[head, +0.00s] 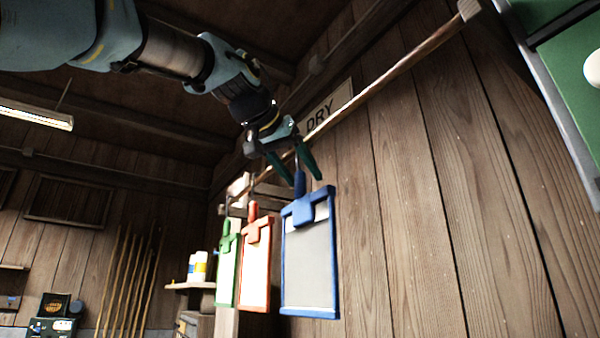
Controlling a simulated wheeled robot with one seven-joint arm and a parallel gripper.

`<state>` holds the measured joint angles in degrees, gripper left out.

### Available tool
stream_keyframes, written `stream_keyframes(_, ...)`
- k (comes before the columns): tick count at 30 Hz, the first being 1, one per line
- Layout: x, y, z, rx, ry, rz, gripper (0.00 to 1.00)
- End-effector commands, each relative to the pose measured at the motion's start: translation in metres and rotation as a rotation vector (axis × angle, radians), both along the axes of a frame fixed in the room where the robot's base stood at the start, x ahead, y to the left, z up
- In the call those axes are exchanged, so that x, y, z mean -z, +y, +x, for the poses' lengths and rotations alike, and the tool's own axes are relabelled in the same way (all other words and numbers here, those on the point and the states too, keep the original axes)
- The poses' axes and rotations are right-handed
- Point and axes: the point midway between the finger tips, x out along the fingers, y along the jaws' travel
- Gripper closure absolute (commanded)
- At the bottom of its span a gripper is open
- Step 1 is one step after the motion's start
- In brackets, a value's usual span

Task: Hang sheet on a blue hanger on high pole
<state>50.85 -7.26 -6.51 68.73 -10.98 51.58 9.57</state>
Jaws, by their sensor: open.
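The blue hanger (287,258) is a blue frame with a clip at its top, and it holds a grey sheet (309,262). It appears to hang upright from the high wooden pole (400,66), nearest to me in a row of hangers. My gripper (305,180) is open, with its two dark green fingers pointing down at the blue hanger's upper stem. The stem shows between the fingertips; I cannot tell whether they touch it. The hook's contact with the pole is hidden behind my gripper.
A red-orange hanger (255,307) and a green hanger (219,275) with pale sheets hang farther along the pole. A "DRY" sign (322,117) is on the plank wall behind. A shelf with bottles (199,266) stands beyond. A green board (567,75) is at upper right.

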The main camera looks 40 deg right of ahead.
Motion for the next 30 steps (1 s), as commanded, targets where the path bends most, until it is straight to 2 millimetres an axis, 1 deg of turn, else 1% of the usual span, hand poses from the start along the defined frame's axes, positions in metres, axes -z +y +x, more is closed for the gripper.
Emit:
stream_keyframes(6,0.0,0.0,0.0,0.0,0.0,0.001,0.36)
stream_keyframes(10,-0.003,0.009,-0.004,-0.001,-0.001,-0.001,0.36)
stream_keyframes(14,-0.01,0.028,-0.012,-0.002,-0.002,-0.003,0.36)
stream_keyframes(18,-0.021,0.052,-0.023,-0.001,-0.002,-0.004,0.36)
stream_keyframes(22,-0.031,0.071,-0.031,-0.002,-0.002,-0.002,0.36)
stream_keyframes(25,-0.036,0.082,-0.036,-0.001,-0.001,-0.002,0.36)
stream_keyframes(30,-0.04,0.091,-0.04,0.0,0.0,0.0,0.36)
